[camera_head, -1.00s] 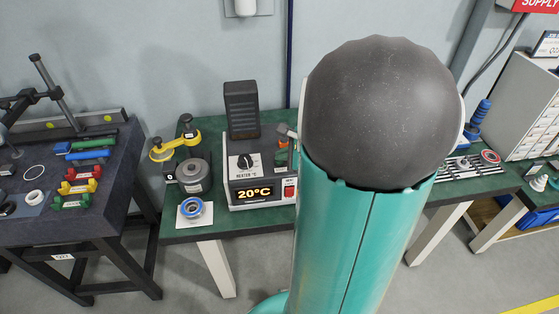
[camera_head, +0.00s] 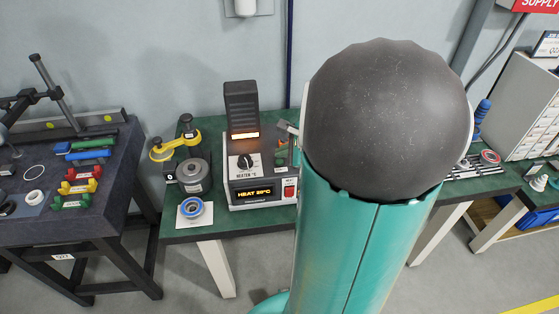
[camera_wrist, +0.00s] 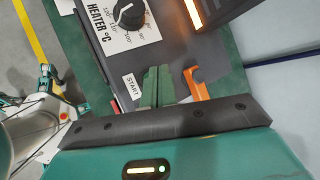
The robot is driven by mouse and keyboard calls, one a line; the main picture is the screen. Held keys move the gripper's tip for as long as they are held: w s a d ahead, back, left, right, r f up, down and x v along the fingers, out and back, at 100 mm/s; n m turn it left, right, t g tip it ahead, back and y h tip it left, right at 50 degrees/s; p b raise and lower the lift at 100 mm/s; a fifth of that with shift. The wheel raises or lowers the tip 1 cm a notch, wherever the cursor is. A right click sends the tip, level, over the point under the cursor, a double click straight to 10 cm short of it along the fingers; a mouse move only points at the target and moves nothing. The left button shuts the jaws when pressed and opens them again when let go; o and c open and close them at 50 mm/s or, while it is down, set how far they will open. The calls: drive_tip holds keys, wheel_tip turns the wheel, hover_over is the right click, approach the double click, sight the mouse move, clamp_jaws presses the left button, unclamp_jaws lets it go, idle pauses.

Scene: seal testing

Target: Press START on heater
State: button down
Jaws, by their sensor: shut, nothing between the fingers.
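The grey and white heater (camera_head: 249,170) stands on the green bench. Its strip (camera_head: 245,135) glows orange and its small display (camera_head: 256,193) shows an orange HEAT reading in °C. In the wrist view the heater's black dial (camera_wrist: 130,13) is at the top, with the white START label (camera_wrist: 131,87) below it. My gripper (camera_wrist: 158,78) has its green fingers together, empty, just right of the START label. The START button is hidden, apparently by the fingers, and I cannot tell whether they touch it. My arm covers the right of the head view.
A grey cylindrical pot (camera_head: 194,176), a yellow-topped tool (camera_head: 176,147) and a blue ring (camera_head: 192,208) on white paper are left of the heater. An orange hooked part (camera_wrist: 196,85) is right of my fingers. A dark table (camera_head: 110,220) stands at left.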

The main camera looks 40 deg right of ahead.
drive_tip(key=shift+r, duration=0.15)
wheel_tip(320, 180, up, 5)
drive_tip(key=shift+f, duration=0.1)
idle(0.6)
idle(0.6)
drive_tip(key=a+r+n+g+y, duration=0.2)
drive_tip(key=a+r+n, duration=0.2)
drive_tip(key=a+n, duration=0.85)
drive_tip(key=s+a+r+n+h, duration=0.1)
drive_tip(key=s+a+n, duration=0.3)
drive_tip(key=a+n, duration=0.2)
drive_tip(key=s+a+r+n+g+h, duration=0.1)
drive_tip(key=s+a+n+h, duration=0.1)
drive_tip(key=s+a+n, duration=0.3)
drive_tip(key=a+n, duration=0.2)
drive_tip(key=a, duration=0.1)
drive_tip(key=shift+s+a+r+g, duration=0.25)
drive_tip(key=shift+a+r+g, duration=0.05)
drive_tip(key=shift+a+r, duration=0.1)
